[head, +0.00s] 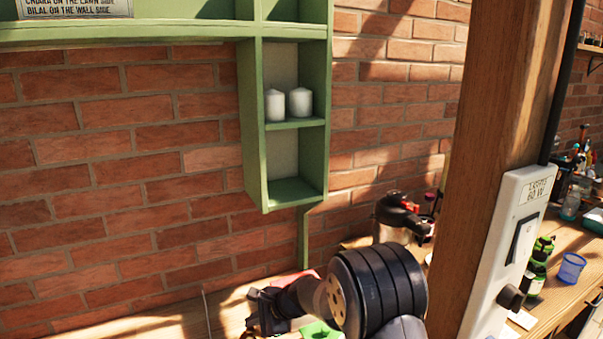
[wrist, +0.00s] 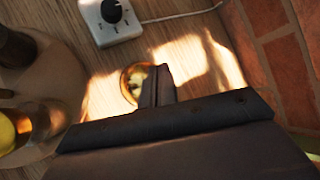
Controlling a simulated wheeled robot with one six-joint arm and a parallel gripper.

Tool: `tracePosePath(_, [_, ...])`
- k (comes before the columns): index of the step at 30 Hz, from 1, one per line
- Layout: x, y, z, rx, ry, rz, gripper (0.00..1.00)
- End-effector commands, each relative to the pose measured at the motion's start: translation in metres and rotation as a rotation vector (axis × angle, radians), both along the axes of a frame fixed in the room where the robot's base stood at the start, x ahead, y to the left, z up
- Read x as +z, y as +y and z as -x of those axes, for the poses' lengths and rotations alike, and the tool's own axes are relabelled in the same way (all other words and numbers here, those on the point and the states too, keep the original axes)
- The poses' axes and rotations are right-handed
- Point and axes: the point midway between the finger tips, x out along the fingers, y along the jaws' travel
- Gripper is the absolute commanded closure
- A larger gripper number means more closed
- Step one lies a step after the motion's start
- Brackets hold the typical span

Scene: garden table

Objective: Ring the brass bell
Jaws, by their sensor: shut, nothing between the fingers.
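In the wrist view, a round brass-coloured thing (wrist: 130,84), which looks like the bell, sits on the wooden table. My gripper (wrist: 158,75) is shut and empty. Its fingers cover the right part of the brass thing in this view; I cannot tell whether they touch it. In the head view my gripper (head: 262,312) is low over the table by the brick wall, and I cannot make out the bell there.
A white box with a black knob (wrist: 112,22) and a cable lies beyond the brass thing. A round wooden board (wrist: 66,73) and a yellowish glass vessel (wrist: 22,130) are on the left. The brick wall (wrist: 285,60) rises on the right. A wooden post (head: 500,100) stands right of my arm.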

Motion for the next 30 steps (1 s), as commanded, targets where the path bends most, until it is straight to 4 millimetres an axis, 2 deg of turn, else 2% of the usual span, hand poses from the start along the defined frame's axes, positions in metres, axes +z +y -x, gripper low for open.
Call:
tracePosePath(13, [0.008,0.0,0.0,0.0,-0.001,0.0,1.0])
tracePosePath(30, [0.063,0.0,0.0,0.0,-0.001,0.0,1.0])
